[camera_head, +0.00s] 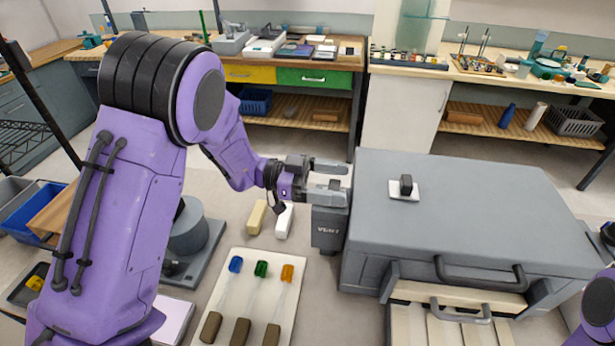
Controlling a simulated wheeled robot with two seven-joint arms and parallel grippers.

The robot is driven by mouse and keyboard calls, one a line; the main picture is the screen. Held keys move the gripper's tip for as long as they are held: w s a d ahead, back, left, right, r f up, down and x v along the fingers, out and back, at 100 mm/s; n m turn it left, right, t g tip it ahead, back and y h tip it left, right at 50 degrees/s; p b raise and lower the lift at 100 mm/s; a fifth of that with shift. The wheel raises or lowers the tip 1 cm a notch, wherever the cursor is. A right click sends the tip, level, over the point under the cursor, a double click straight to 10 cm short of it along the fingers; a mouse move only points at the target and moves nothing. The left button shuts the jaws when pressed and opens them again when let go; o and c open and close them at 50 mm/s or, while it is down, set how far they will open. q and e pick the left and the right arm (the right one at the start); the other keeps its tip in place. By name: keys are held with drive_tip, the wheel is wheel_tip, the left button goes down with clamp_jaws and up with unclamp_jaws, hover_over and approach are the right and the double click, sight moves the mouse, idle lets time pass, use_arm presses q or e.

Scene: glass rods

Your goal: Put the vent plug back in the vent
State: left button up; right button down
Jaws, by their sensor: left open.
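A small dark block on a white plate, which looks like the vent plug (405,185), stands upright on top of the grey kiln (470,215). I cannot tell whether the white plate is part of the vent. A dark grey box (327,235) with small, hard-to-read lettering sits against the kiln's left side. My left gripper (344,183) is open, its two fingers pointing right toward the kiln's left edge, just above the box. My right gripper is out of view; only purple arm shows at the lower right.
A pale tray (233,308) with several coloured-tipped rods lies left of the kiln. Two small blocks, one tan (257,217) and one white (284,221), stand behind it. The kiln's front has bar handles (480,273). Cluttered benches (300,60) line the back.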

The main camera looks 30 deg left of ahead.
use_arm(q)
drive_tip(key=b+v, duration=0.3)
drive_tip(key=v, duration=0.7)
drive_tip(key=shift+a, duration=0.15)
